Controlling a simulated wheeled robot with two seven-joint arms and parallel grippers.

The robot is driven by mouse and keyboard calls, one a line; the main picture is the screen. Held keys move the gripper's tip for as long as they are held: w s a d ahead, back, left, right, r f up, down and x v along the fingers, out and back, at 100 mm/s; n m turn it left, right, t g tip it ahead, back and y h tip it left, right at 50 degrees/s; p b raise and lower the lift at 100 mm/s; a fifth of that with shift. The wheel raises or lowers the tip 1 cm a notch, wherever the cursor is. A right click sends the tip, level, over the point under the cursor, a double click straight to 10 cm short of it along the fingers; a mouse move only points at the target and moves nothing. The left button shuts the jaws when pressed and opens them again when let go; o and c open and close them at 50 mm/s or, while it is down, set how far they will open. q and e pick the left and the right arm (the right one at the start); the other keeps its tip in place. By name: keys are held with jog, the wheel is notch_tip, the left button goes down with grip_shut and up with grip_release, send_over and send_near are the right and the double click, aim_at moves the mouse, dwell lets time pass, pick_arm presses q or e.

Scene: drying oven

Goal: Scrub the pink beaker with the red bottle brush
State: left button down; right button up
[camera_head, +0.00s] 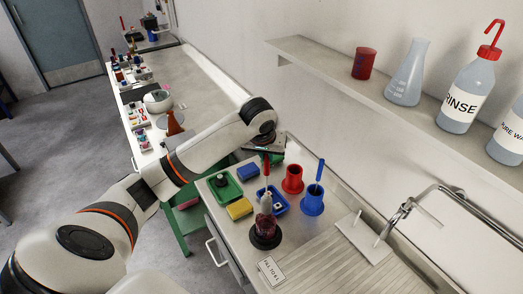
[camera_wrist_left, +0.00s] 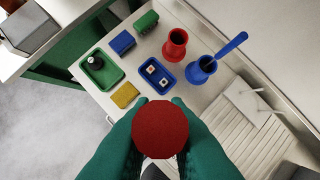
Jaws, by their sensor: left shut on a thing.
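My left gripper (camera_head: 265,152) is shut on the red bottle brush, whose red handle (camera_head: 266,161) points up and whose pale bristle head (camera_head: 266,203) hangs down. In the left wrist view the round red handle end (camera_wrist_left: 160,128) sits between the green fingers and hides what is below. The pink beaker (camera_head: 265,226), dark pink and clear-looking, stands on a black round base at the front of the counter. The bristle head is at the beaker's mouth in the head view; I cannot tell how far inside it is. My right gripper is not in view.
A red holder (camera_head: 292,185) and a blue holder (camera_head: 311,204) with a blue brush (camera_head: 320,171) stand close right. A blue tray (camera_head: 281,206), green tray (camera_head: 237,188), and yellow sponge (camera_head: 239,209) lie around the brush. The sink tap (camera_head: 395,215) is at right.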

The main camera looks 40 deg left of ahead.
aim_at(265, 165)
pick_arm(q)
jog(key=shift+f, duration=0.2)
jog(key=shift+f+b, duration=0.4)
jog(key=shift+f, duration=2.15)
notch_tip(265, 165, down, 8)
jog(key=b, duration=0.1)
jog(key=shift+r+b, duration=0.25)
jog(key=shift+b, duration=0.1)
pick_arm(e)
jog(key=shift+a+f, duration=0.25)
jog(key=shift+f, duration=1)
pick_arm(q)
jog(key=shift+f, duration=0.8)
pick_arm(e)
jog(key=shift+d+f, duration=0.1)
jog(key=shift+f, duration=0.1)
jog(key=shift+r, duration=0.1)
